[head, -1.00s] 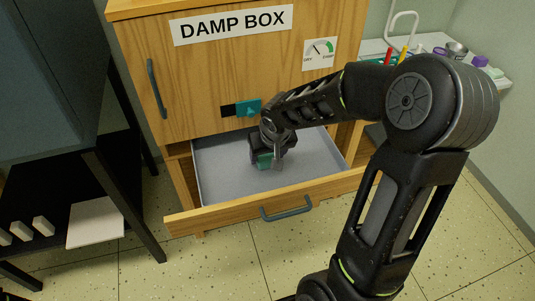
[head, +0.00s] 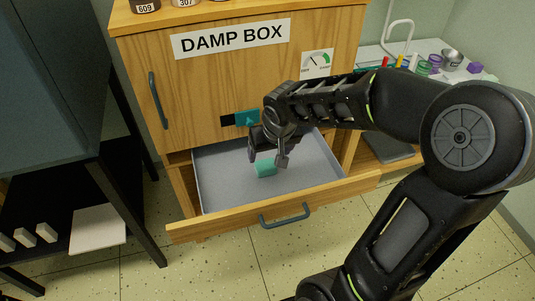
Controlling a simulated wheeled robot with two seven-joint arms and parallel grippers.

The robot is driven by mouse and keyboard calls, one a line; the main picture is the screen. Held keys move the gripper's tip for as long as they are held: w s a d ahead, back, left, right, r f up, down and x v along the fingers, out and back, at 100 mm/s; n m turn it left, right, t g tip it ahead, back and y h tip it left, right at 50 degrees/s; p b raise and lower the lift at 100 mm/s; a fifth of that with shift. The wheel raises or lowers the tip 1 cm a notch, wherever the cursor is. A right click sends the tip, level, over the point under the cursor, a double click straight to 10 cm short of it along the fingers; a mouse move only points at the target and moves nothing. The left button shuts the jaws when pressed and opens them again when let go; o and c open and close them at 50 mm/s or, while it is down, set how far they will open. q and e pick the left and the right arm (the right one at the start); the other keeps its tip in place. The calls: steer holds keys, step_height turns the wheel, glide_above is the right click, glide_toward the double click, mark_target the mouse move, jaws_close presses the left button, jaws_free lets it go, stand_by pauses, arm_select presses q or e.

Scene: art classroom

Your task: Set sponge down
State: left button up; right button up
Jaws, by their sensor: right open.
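The teal sponge (head: 265,168) lies on the grey floor of the open drawer (head: 225,186), under the cabinet labelled DAMP BOX (head: 231,39). My right gripper (head: 267,160) is open just above and around the sponge's upper side, inside the drawer's outline. Its fingers stand apart, one left and one right of the sponge's top, and seem clear of it. My left gripper is not in view.
The drawer's wooden front (head: 330,200) with its handle (head: 284,215) stands out over the tiled floor. A dark shelf unit (head: 125,215) stands at left. A white counter (head: 470,72) with cups and tools is at back right.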

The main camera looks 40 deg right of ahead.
steer(key=v, duration=0.3)
steer(key=shift+s+r, duration=0.15)
steer(key=shift+r, duration=0.2)
stand_by(0.4)
